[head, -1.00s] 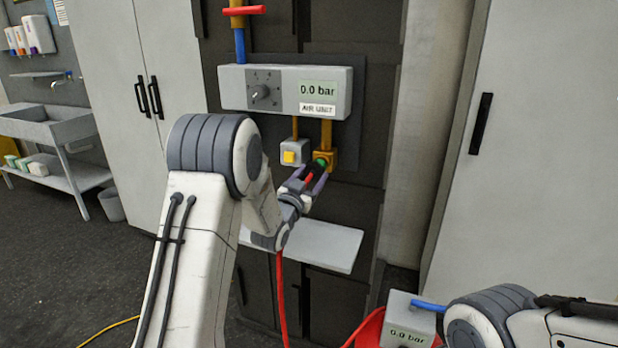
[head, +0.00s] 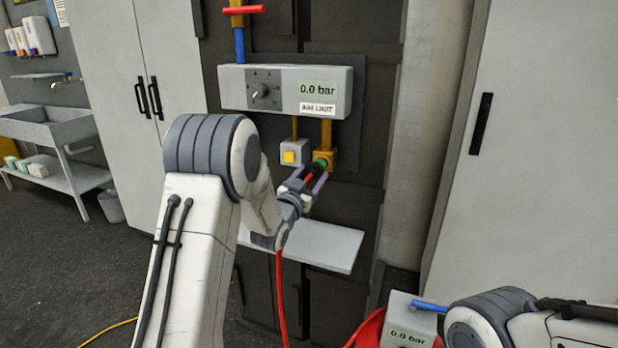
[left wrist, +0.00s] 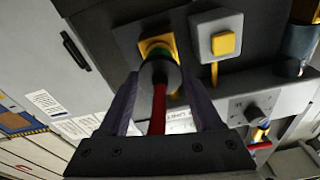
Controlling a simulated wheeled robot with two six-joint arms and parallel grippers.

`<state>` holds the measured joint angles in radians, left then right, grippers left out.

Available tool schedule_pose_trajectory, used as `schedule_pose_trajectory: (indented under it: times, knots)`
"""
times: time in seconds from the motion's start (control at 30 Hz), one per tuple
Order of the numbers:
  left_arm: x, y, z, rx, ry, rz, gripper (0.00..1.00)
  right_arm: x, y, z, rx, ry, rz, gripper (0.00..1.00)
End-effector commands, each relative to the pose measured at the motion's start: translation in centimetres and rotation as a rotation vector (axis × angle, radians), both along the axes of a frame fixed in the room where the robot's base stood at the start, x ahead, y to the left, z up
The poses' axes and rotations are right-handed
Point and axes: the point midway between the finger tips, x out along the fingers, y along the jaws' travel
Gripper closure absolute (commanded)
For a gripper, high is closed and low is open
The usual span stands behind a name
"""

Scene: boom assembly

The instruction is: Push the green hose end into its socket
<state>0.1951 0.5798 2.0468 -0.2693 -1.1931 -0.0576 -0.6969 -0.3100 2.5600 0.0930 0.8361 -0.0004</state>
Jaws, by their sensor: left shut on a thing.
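The green hose end (head: 320,164) is at the mouth of the brass-yellow socket (head: 332,156) under the air unit. My left gripper (head: 316,175) is shut on it, just in front of the socket. In the left wrist view, the red hose (left wrist: 158,112) runs between the fingers to a dark collar. A thin green ring (left wrist: 161,58) shows between that collar and the yellow socket (left wrist: 155,43). The end looks lined up with the socket and touching it; how deep it sits is hidden. My right arm shows at the lower right, with its gripper out of view.
A yellow button on a grey box (head: 291,153) sits close left of the socket. The air unit (head: 285,91) above reads 0.0 bar. A pale shelf (head: 325,248) juts out below. A grey gauge box (head: 408,322) stands at the lower right.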

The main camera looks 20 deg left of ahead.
Motion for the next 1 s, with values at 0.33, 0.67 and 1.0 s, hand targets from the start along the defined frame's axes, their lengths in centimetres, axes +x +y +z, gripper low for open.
schedule_pose_trajectory:
  times: [0.33, 0.67, 1.0]
  knots:
    - [0.01, 0.02, 0.08, 0.0, -0.001, 0.0, 0.83, 0.0, 0.0, -0.02, 0.0, 0.0, 0.0, 0.5]
    - [0.01, 0.02, 0.02, 0.0, -0.001, 0.0, 0.83, 0.0, 0.0, -0.14, 0.0, 0.0, 0.0, 0.5]
    - [0.02, 0.0, 0.04, 0.0, -0.001, 0.0, 0.83, 0.0, 0.0, -0.68, 0.0, 0.0, 0.0, 0.5]
